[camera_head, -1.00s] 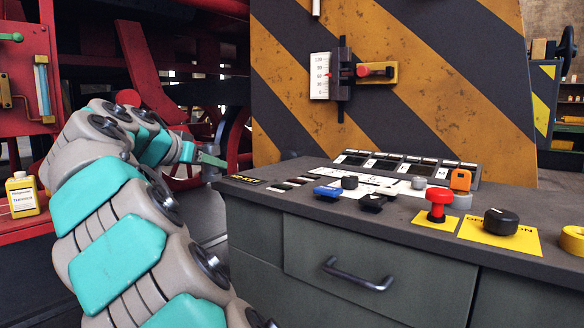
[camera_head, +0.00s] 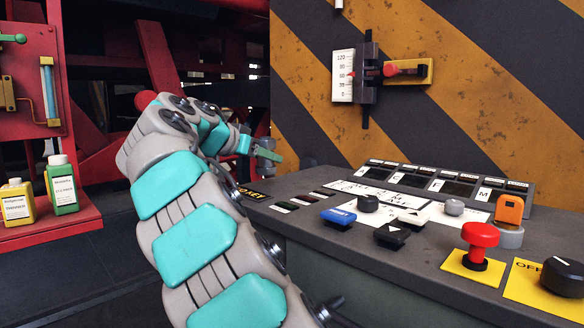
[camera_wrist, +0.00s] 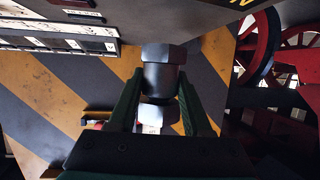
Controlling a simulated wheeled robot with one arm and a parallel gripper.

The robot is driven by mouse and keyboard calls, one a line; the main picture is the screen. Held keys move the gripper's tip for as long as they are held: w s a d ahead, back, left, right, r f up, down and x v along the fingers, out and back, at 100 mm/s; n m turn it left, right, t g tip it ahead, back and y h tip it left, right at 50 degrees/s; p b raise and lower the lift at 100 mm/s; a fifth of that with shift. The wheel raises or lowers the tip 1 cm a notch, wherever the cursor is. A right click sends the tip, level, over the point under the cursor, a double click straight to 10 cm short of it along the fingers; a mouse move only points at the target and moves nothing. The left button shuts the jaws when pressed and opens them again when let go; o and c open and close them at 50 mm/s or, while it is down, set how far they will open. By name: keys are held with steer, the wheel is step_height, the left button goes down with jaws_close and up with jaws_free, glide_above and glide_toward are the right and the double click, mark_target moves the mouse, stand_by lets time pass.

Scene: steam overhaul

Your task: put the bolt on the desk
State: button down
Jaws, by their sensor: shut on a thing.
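The bolt (camera_wrist: 161,75) is a dark metal piece with a hexagonal head. It sits between the green fingers of my gripper (camera_wrist: 160,105), which is shut on it. In the head view my gripper (camera_head: 264,154) is beside the far left corner of the desk, with the grey bolt (camera_head: 267,144) small at its tip. The desk (camera_head: 395,265) has a dark grey top covered with controls. In the wrist view the desk (camera_wrist: 190,14) shows along the top edge. I cannot tell the exact gap between bolt and desk.
The desk top carries a blue switch (camera_head: 338,217), black knobs (camera_head: 368,202), a red button (camera_head: 480,238) and an orange switch (camera_head: 510,208). A striped panel (camera_head: 470,90) with a gauge (camera_head: 343,76) stands behind. Bottles (camera_head: 62,185) stand on a red ledge at left.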

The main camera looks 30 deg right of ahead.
steer(key=w+d, duration=0.1)
steer(key=d, duration=0.2)
steer(key=w+d+p, duration=0.1)
steer(key=w+d, duration=0.3)
steer(key=d, duration=0.1)
steer(key=shift+w+d+f+p, duration=0.15)
steer(key=shift+d+f+p, duration=0.15)
steer(key=shift+d+f, duration=0.1)
steer(key=shift+a+f, duration=0.1)
steer(key=shift+f, duration=1.65)
steer(key=shift+f, duration=0.1)
steer(key=shift+c, duration=1.7)
jaws_free()
steer(key=shift+f, duration=0.1)
steer(key=shift+r, duration=0.2)
steer(key=b+v, duration=0.1)
steer(key=v, duration=1.1)
steer(key=shift+f, duration=0.1)
